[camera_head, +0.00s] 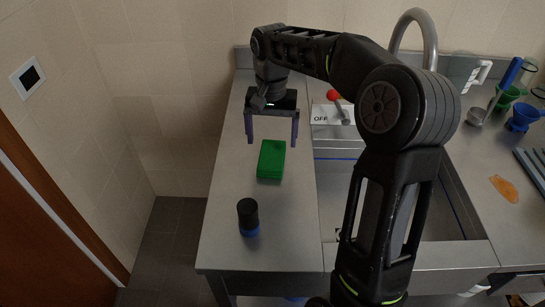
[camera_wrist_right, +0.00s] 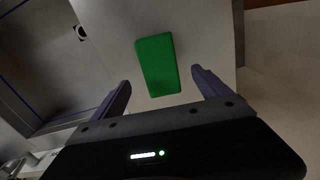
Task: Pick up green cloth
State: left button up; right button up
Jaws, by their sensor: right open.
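The green cloth (camera_head: 271,160) lies as a flat rectangular block on the metal counter, left of the sink. It also shows in the right wrist view (camera_wrist_right: 158,65), ahead of the fingers and between their lines. My right gripper (camera_head: 272,141) is open and empty, with its two purple fingers pointing down just behind the cloth in the head view. The fingers also show apart in the right wrist view (camera_wrist_right: 165,85). They do not grip the cloth. My left gripper is not in view.
A black and blue cylinder (camera_head: 248,217) stands on the counter nearer the front. The sink basin (camera_head: 335,180) is to the right, partly hidden by my right arm. A red-knobbed lever (camera_head: 334,95) and an OFF sign (camera_head: 321,118) are behind it. Blue and green cups stand far right.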

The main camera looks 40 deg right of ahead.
aim_at(272, 153)
jog(key=shift+f, duration=0.25)
jog(key=shift+f+p, duration=0.55)
jog(key=shift+f, duration=2.1)
jog(key=c, duration=1.5)
jog(key=shift+o, duration=0.2)
jog(key=shift+w+r, duration=0.1)
